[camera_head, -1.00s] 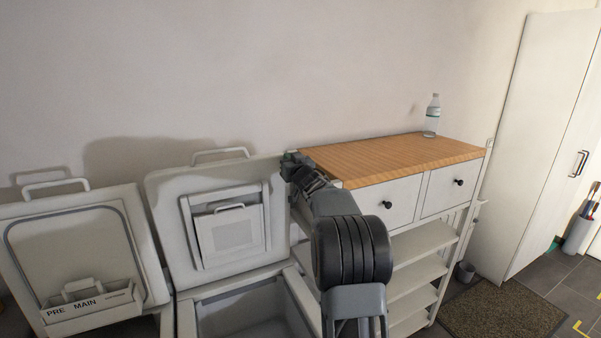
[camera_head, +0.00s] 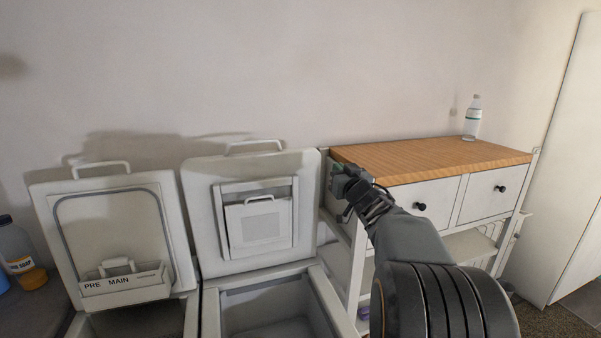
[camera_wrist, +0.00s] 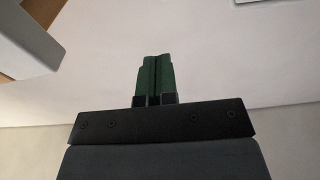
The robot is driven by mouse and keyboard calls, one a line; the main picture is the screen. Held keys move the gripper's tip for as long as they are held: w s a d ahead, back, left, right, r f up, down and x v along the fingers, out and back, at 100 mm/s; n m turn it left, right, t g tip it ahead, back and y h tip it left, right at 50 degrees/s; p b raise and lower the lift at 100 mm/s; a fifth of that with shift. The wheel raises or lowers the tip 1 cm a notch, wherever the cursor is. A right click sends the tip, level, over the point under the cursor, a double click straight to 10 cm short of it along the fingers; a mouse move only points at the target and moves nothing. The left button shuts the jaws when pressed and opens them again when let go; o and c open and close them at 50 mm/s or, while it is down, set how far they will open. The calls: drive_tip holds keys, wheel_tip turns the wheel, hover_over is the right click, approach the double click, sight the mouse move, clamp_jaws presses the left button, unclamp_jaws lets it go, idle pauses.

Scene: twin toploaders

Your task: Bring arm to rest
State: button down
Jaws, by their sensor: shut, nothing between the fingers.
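My arm reaches up from the lower right in the head view, in front of the wooden-topped cabinet. My gripper (camera_head: 338,180) is at its end, near the cabinet's left front corner and just right of the right washer's raised lid. In the wrist view the green fingers of my gripper (camera_wrist: 154,78) are together with nothing between them. Behind them are pale wall and ceiling-like surfaces.
The left toploader lid (camera_head: 115,225) and right toploader lid (camera_head: 262,200) both stand open. The cabinet (camera_head: 435,157) carries a clear bottle (camera_head: 472,118). A tall white cupboard (camera_head: 555,200) is at right.

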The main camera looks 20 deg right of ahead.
drive_tip(key=s+a+f+g+y, duration=0.1)
drive_tip(key=s+a+f+g, duration=0.6)
drive_tip(key=s+a+f, duration=0.3)
drive_tip(key=s+a+f+n+g+y, duration=0.1)
drive_tip(key=s+a+f+g, duration=0.7)
drive_tip(key=s, duration=0.7)
drive_tip(key=a+f, duration=0.2)
drive_tip(key=a, duration=0.2)
drive_tip(key=shift+a+f, duration=0.3)
drive_tip(key=shift+a, duration=0.05)
